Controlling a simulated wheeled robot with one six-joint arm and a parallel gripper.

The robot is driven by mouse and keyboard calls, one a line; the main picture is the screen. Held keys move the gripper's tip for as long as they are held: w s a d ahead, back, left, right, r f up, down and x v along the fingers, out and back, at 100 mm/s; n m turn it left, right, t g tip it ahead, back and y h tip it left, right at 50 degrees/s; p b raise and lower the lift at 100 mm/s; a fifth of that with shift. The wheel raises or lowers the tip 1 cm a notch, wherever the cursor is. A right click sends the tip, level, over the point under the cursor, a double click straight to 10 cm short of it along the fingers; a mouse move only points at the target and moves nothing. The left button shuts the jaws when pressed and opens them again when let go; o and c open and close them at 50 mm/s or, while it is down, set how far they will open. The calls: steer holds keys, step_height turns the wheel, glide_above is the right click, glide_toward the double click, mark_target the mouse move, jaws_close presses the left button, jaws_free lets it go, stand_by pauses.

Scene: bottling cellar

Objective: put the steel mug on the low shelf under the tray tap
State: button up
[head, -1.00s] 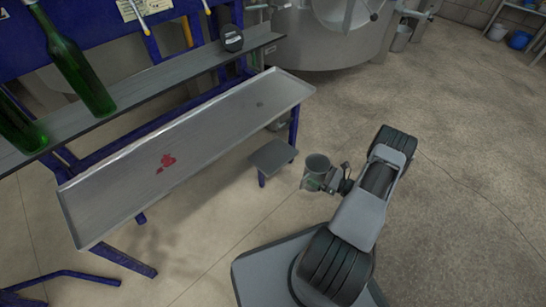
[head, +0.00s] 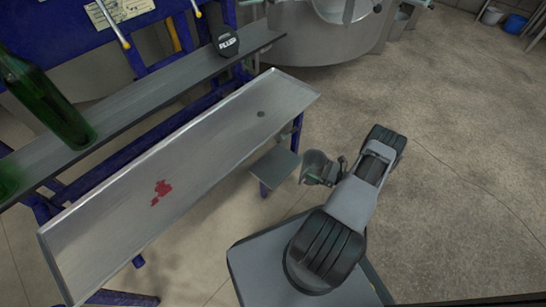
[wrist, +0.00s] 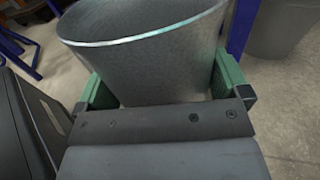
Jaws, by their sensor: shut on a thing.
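The steel mug (wrist: 145,60) is a grey metal cup, held upright between the green finger pads of my gripper (wrist: 155,95) in the wrist view. In the head view the mug (head: 316,164) is at the end of my arm, just right of the low shelf (head: 274,168), with a small gap between them in the picture. My gripper (head: 325,181) is shut on the mug. The low shelf is a small grey plate below the right end of the long steel tray (head: 215,135). The tray has a dark round hole (head: 261,114) near that end; the tap under it is hidden.
A red stain (head: 161,191) marks the tray. Green bottles (head: 50,105) and a black item (head: 226,42) stand on the ledge above. A steel tank (head: 320,40) stands behind. The floor to the right is clear.

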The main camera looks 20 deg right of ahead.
steer(key=b+x, duration=0.2)
steer(key=x, duration=0.3)
steer(key=f+b+x, duration=0.1)
steer(key=x, duration=0.5)
steer(key=b+x, duration=0.2)
steer(key=x, duration=0.4)
steer(key=shift+a+f+b, duration=0.2)
steer(key=shift+f+b, duration=0.05)
steer(key=shift+b, duration=0.05)
steer(key=shift+f, duration=0.15)
steer(key=o, duration=0.8)
steer(key=shift+c, duration=0.2)
